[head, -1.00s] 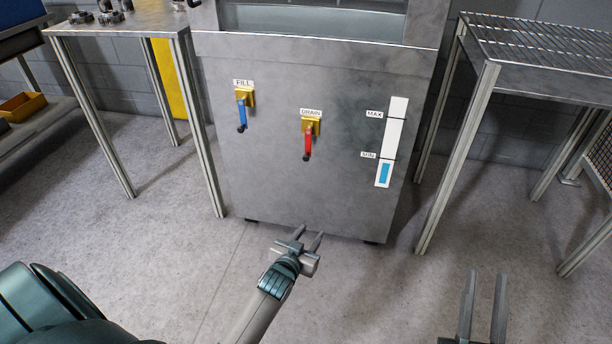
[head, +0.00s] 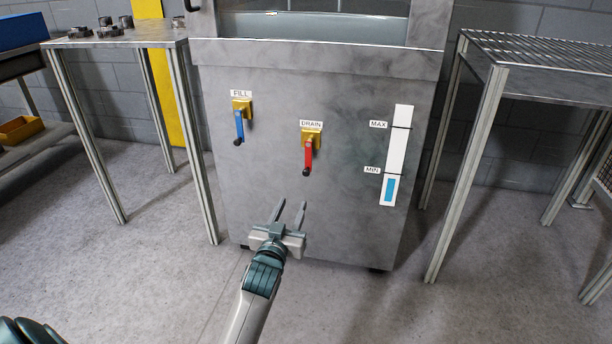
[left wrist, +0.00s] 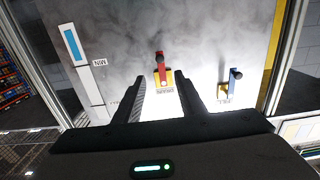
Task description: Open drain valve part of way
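The drain valve (head: 309,154) has a red handle with a dark tip, hanging down from a yellow body under a DRAIN label on the metal tank front. It also shows in the left wrist view (left wrist: 160,66), upside down, beyond and between the fingertips. My left gripper (head: 289,212) is open and empty, below and a little left of the red handle, apart from it. The left gripper's fingers also show in the left wrist view (left wrist: 157,90). My right gripper is not in the head view now.
The fill valve (head: 239,125) with a blue handle is left of the drain valve. A level gauge (head: 395,155) at right shows blue near MIN. A metal table (head: 120,38) stands left and a wire-topped table (head: 540,80) right. The floor before the tank is clear.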

